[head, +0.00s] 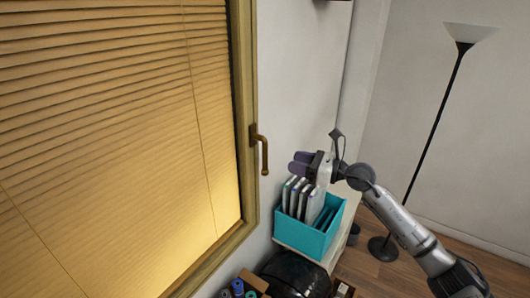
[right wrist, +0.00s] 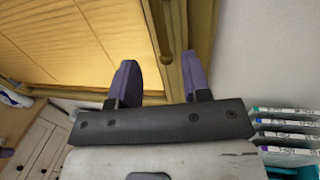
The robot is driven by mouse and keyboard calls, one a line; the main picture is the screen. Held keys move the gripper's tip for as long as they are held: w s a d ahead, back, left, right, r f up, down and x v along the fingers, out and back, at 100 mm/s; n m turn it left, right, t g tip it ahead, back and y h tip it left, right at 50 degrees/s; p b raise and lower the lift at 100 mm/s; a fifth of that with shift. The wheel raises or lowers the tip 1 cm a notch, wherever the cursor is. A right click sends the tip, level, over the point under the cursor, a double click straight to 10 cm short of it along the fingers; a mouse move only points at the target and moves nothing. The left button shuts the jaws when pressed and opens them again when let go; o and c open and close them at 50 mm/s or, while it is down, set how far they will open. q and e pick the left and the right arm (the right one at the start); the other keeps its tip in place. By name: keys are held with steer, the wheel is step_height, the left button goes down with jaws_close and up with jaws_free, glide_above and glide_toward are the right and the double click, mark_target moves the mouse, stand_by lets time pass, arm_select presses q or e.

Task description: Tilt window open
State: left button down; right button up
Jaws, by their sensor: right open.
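The window (head: 110,130) fills the left of the head view, with a wooden frame and a lowered tan blind lit from behind. Its bronze handle (head: 263,155) sits on the frame's right side, with the lever hanging down. My right gripper (head: 297,163), with purple fingers, is open and empty to the right of the handle, apart from it. In the right wrist view, the fingers (right wrist: 160,75) are spread, and the handle (right wrist: 160,30) shows beyond the gap between them. My left gripper is not in view.
A teal bin (head: 300,232) with several upright folders stands below my right gripper, on a light cabinet. A black rounded object (head: 295,275) is at the bottom. A floor lamp (head: 433,120) stands at the right. The wall beside the window is mostly bare.

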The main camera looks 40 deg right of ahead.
mark_target(265, 168)
steer(key=shift+p+x, duration=1.4)
steer(key=shift+x, duration=3.75)
steer(key=c, duration=0.5)
jaws_close()
